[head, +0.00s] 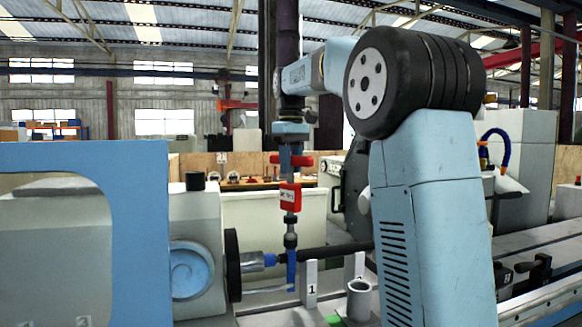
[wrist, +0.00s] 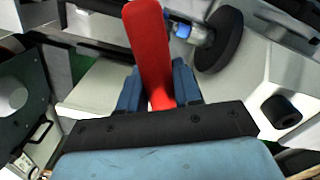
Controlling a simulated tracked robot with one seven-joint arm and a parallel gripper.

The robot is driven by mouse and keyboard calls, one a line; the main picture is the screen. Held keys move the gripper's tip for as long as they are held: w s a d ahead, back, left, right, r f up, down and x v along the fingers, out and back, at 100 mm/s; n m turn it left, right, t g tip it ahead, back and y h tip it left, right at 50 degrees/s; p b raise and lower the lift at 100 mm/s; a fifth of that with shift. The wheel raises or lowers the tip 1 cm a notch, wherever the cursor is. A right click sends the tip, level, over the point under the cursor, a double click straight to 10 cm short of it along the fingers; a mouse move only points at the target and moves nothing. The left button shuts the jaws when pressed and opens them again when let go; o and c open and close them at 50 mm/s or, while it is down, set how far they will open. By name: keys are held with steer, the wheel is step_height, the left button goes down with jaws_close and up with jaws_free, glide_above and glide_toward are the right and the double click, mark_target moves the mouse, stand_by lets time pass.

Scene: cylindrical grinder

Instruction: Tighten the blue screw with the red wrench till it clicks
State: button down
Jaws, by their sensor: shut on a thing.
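In the head view my gripper (head: 290,172) points down from the arm above the work area and is shut on the red wrench (head: 290,197). The wrench's red part carries a white label, and a dark shaft runs down below it. In the wrist view the red wrench (wrist: 148,45) stands between the two blue fingers (wrist: 158,95) of my gripper. A blue part (head: 291,268) shows under the dark shaft, next to the grey cylinder on the spindle. I cannot tell for sure whether it is the blue screw, nor whether the wrench touches it.
A dark wheel (head: 232,265) on the white headstock (head: 203,240) stands left of the wrench. A dark bar (head: 335,250) runs right from the spindle. White posts, one marked 1 (head: 311,284), and a grey cup (head: 359,300) stand close by on the right.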

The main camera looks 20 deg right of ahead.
steer(key=shift+r, duration=2.15)
